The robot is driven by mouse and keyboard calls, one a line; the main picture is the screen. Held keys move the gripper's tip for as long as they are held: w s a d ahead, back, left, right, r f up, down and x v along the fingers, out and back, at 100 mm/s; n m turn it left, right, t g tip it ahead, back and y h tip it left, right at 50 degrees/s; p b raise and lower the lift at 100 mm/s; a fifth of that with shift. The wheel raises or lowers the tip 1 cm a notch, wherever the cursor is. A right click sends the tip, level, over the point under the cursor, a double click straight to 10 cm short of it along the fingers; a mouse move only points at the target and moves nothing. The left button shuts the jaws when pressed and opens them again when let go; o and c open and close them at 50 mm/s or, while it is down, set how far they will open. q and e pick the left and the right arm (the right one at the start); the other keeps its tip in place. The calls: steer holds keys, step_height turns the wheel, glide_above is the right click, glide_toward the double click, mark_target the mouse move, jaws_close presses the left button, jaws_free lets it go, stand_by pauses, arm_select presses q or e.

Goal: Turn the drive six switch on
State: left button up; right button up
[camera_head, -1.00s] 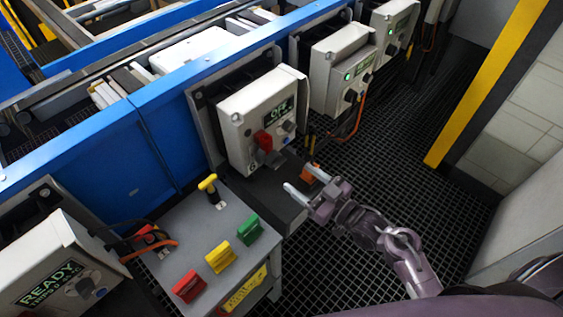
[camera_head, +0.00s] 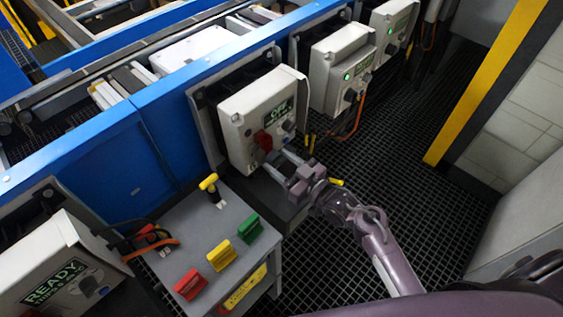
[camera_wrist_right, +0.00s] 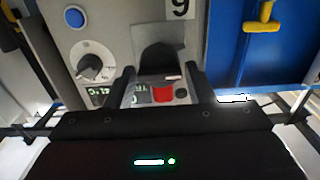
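The drive six box (camera_head: 258,112) is a pale grey box on the blue conveyor side. Its small green-lit display (camera_head: 278,112) appears to read OFF. A red part (camera_head: 262,140) sticks out of its face and also shows in the right wrist view (camera_wrist_right: 163,95). In that upside-down view, a black switch handle (camera_wrist_right: 160,58) stands by the label "6" (camera_wrist_right: 180,9). My right gripper (camera_head: 278,161) is at the lower front of the box. Its fingers are apart on both sides of the black handle; I cannot tell if they touch it. My left gripper is out of view.
A grey stand (camera_head: 190,245) with red, yellow and green blocks and a yellow T-handle (camera_head: 209,184) is left of my right gripper. A READY box (camera_head: 60,265) is at lower left. Green-lit boxes (camera_head: 340,65) are farther along. Dark grating (camera_head: 420,130) is clear at right.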

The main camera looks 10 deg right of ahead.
steer(key=c, duration=0.6)
steer(key=shift+c, duration=0.2)
steer(key=m+p, duration=0.2)
steer(key=shift+r+m, duration=0.2)
steer(key=shift+m, duration=0.1)
steer(key=m+p, duration=0.3)
steer(key=m, duration=0.1)
steer(key=shift+d+m, duration=0.1)
steer(key=shift+m, duration=0.2)
steer(key=m+p, duration=0.3)
steer(key=m, duration=0.2)
steer(key=shift+w+f, duration=0.1)
steer(key=shift+f, duration=0.05)
steer(key=m+p, duration=0.2)
steer(key=m, duration=0.3)
steer(key=shift+f, duration=0.2)
steer(key=shift+m, duration=0.5)
